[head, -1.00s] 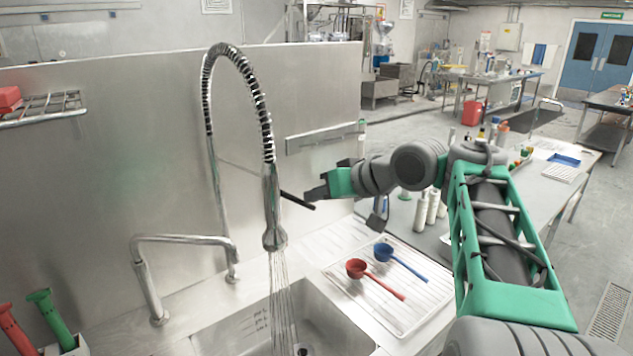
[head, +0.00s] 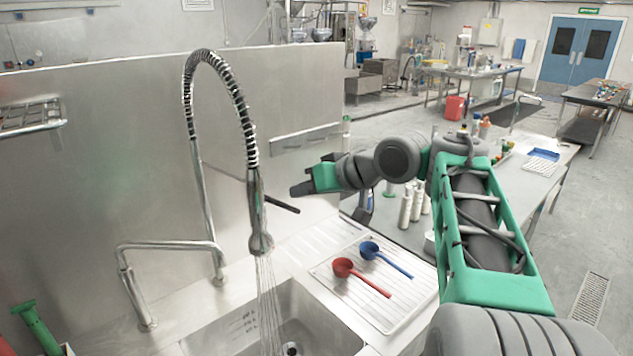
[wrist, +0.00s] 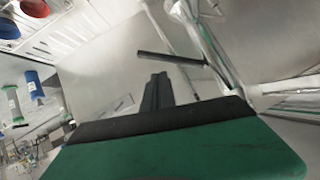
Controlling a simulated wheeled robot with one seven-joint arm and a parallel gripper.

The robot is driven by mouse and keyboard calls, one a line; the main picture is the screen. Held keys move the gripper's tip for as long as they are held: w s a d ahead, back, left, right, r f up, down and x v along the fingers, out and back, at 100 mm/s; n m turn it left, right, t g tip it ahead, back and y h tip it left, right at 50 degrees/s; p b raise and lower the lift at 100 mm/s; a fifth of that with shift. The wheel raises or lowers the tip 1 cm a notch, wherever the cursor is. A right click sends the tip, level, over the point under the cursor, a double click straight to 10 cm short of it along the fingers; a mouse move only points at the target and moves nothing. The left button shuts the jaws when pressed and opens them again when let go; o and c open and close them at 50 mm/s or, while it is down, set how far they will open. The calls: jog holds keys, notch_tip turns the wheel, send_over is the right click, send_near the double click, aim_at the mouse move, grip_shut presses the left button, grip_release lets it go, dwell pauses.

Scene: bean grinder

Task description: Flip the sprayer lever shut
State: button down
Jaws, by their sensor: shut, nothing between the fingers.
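The sprayer (head: 257,215) hangs from a coiled spring hose over the sink, with water streaming from it. Its black lever (head: 283,204) sticks out to the right, sloping down away from the body. My gripper (head: 293,190) is shut and empty, just above the lever's outer part in the head view; I cannot tell whether they touch. In the wrist view the lever (wrist: 170,58) is a dark bar beyond the shut fingertips (wrist: 158,80), with the sprayer's metal body (wrist: 208,45) to its right.
The sink (head: 290,305) is below the sprayer. A red scoop (head: 343,267) and a blue scoop (head: 370,250) lie on the drainboard to the right. A bent metal spout (head: 170,245) stands at left. A steel wall panel (head: 110,170) rises behind.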

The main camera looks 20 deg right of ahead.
jog(key=s+d+r+p, duration=0.4)
jog(key=s+d+r, duration=0.2)
jog(key=d+r, duration=0.1)
jog(key=shift+d+p, duration=0.4)
jog(key=shift+d, duration=0.5)
